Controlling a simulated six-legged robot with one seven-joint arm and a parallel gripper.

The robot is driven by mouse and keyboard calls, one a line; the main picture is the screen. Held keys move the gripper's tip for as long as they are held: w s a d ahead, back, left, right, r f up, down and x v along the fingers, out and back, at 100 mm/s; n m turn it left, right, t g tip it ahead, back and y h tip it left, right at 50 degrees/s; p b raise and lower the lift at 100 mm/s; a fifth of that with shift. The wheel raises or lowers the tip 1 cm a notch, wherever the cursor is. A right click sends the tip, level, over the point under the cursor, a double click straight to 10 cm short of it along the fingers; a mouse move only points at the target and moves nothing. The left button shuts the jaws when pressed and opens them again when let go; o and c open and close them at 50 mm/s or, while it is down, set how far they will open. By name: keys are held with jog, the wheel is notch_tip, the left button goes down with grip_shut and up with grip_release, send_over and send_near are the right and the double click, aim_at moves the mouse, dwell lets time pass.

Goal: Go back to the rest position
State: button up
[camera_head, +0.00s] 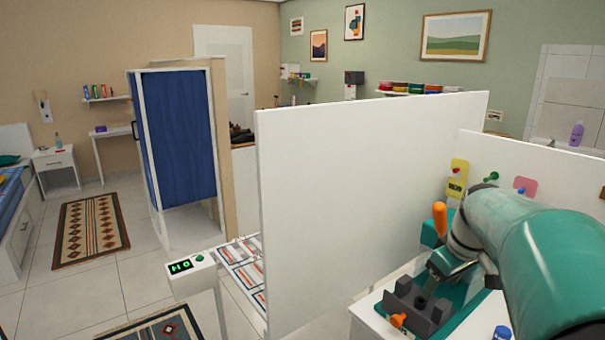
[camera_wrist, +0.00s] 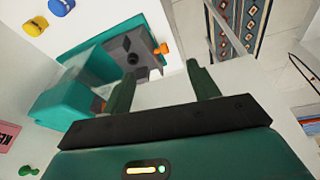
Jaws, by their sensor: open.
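My gripper (camera_wrist: 163,80) is open in the wrist view, its two green fingers spread with nothing between them. In the head view my teal arm comes in from the right, and the gripper end (camera_head: 428,287) is over or near a dark grey fixture (camera_head: 432,314) on the white worktop; the exact gap cannot be told. The fixture also shows beyond the fingers in the wrist view (camera_wrist: 118,47), with an orange knob (camera_wrist: 162,48) on it.
A tall white partition (camera_head: 350,210) stands left of the worktop. An orange handle (camera_head: 440,220) rises behind the fixture. Yellow (camera_wrist: 35,25) and blue caps (camera_wrist: 62,6) lie nearby. A display post (camera_head: 190,270) and a blue-curtained wardrobe (camera_head: 180,135) stand left. Floor there is partly clear.

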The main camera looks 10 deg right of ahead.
jog(key=s+a+f+m+t, duration=0.1)
jog(key=s+a, duration=0.6)
jog(key=a, duration=0.5)
jog(key=s+a+f+m+t, duration=0.1)
jog(key=s+a+m, duration=0.1)
jog(key=s+a, duration=0.5)
jog(key=a, duration=0.5)
jog(key=shift+a, duration=0.2)
